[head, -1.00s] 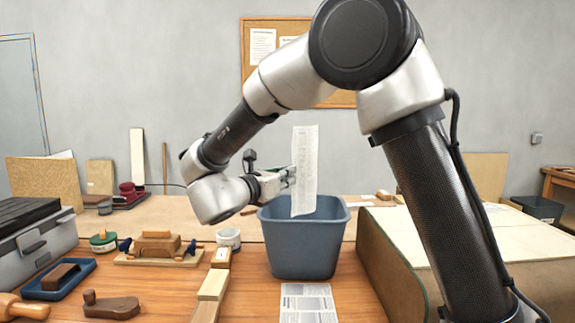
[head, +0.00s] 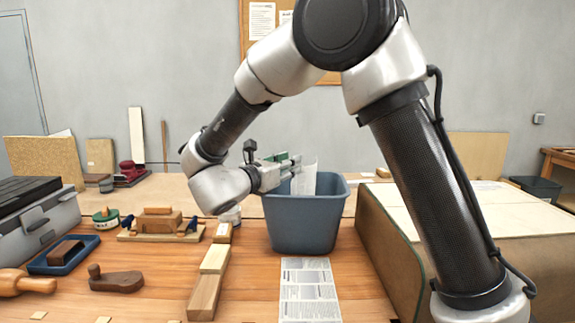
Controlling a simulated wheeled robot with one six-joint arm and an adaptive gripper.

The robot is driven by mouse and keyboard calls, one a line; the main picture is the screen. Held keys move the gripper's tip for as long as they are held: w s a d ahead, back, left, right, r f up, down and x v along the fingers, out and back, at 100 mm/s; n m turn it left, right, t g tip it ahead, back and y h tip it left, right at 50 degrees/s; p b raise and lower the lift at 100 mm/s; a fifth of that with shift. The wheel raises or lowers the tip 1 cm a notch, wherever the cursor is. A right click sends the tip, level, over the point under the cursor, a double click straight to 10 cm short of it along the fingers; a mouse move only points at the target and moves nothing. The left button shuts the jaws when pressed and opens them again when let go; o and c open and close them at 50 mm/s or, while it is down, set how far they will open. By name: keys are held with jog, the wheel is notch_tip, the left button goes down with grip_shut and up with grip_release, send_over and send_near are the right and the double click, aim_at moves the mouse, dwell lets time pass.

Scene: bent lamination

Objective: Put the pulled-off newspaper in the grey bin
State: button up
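The grey bin (head: 305,225), blue-grey in colour, stands on the wooden bench in the middle of the head view. A pale printed newspaper strip (head: 308,178) stands partly inside it, with its top showing above the rim and its lower part hidden by the front wall. My gripper (head: 296,166) is over the bin's left rim, beside the strip's upper left edge. Its two fingers look spread apart, and the strip's top is near finger height. Another printed newspaper sheet (head: 310,290) lies flat on the bench in front of the bin.
A large curved, paper-covered form (head: 400,240) stands close to the bin's right. Wooden blocks (head: 205,295) lie to the left, with a clamped wood piece (head: 158,222), a blue tray (head: 64,254) and a grey toolbox (head: 35,220) farther left. A darker bin (head: 537,188) stands far right.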

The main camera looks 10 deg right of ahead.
notch_tip(320, 180, up, 10)
dwell(0.6)
dwell(0.6)
jog(key=w+d+r+n+t+y, duration=0.25)
jog(key=n+y, duration=0.35)
jog(key=n, duration=0.4)
jog(key=w+d+r+n+t+y, duration=0.2)
jog(key=r+n+t+y, duration=0.2)
jog(key=n+y, duration=0.5)
jog(key=s+d+f+n+g, duration=0.4)
jog(key=s+d+f+n, duration=0.1)
jog(key=s+n, duration=0.4)
jog(key=s+d+f+n+g+h, duration=0.1)
jog(key=s+d+f+n+g, duration=0.4)
jog(key=s, duration=0.9)
jog(key=s+d+f+n+g, duration=0.5)
jog(key=s+d+f+n, duration=0.1)
jog(key=s+f+n, duration=0.4)
jog(key=shift+s+d+n, duration=0.1)
jog(key=shift+s+n, duration=0.7)
jog(key=shift+n, duration=0.6)
